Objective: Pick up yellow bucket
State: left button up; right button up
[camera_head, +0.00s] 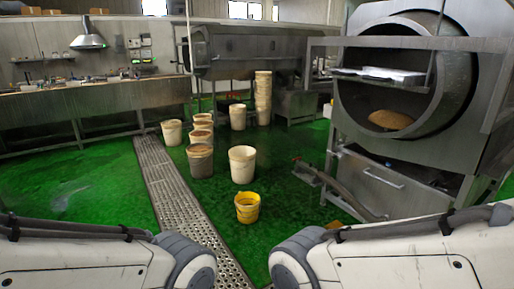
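The yellow bucket (247,208) stands upright on the green floor in the middle of the head view, just right of the metal floor grate. It is small, with an open top and a paler band around its side. My two white arms reach in from the lower left and lower right corners, with their grey rounded joints near the bottom centre. Both arms are apart from the bucket, which stands beyond the gap between them. Neither gripper shows in this view.
A white bucket (242,165) stands just behind the yellow one. Several more buckets (200,160) and a tall stack (263,98) stand farther back. A large rotary drum machine (405,110) is at the right. A long counter (80,103) lines the left. The grate (172,190) crosses the floor.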

aim_at(247, 203)
jog(key=z, duration=0.35)
jog(key=i, duration=2.5)
jog(key=u, duration=0.35)
jog(key=i, duration=2.1)
jog(key=u, duration=0.8)
jog(key=i, duration=0.4)
jog(key=u, duration=0.1)
